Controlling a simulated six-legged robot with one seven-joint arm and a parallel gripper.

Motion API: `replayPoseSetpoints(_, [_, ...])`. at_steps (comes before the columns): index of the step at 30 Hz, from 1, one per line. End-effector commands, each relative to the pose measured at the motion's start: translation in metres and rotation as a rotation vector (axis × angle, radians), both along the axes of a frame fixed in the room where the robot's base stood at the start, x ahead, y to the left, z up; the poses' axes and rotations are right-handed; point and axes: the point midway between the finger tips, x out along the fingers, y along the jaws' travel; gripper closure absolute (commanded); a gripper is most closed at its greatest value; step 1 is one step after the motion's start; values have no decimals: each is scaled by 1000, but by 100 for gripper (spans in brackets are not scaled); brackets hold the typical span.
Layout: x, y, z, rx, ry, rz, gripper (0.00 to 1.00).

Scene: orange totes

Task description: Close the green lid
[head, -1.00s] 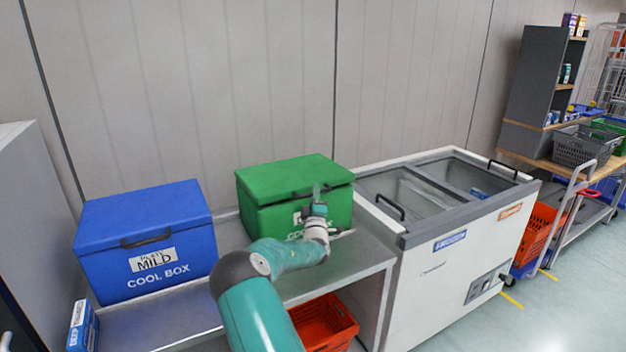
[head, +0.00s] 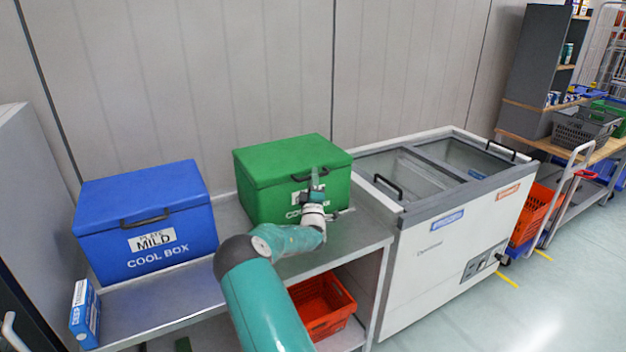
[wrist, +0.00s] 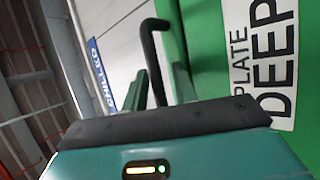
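The green cool box (head: 287,199) stands on the metal bench in the head view. Its green lid (head: 290,158) looks level and down on the box, with no clear gap at the front. A dark handle (head: 302,178) is at the lid's front edge; in the wrist view the black handle bar (wrist: 150,50) shows close up. My gripper (head: 316,178) is at the front of the box, by the handle, and hides part of the label. In the wrist view its two green fingers are apart, with the bar showing between them. I cannot tell whether they touch it.
A blue cool box (head: 146,222) stands to the left on the bench (head: 170,300), with a small blue box (head: 85,312) near it. A white chest freezer (head: 440,240) stands close on the right. An orange tote (head: 322,303) is under the bench.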

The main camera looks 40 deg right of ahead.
Motion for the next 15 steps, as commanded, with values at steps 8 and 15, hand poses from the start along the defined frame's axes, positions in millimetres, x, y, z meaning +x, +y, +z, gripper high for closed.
replayPoseSetpoints(8, [1,0,-1,2,3,1,66])
replayPoseSetpoints(15, [-11,11,-11,3,4,-1,66])
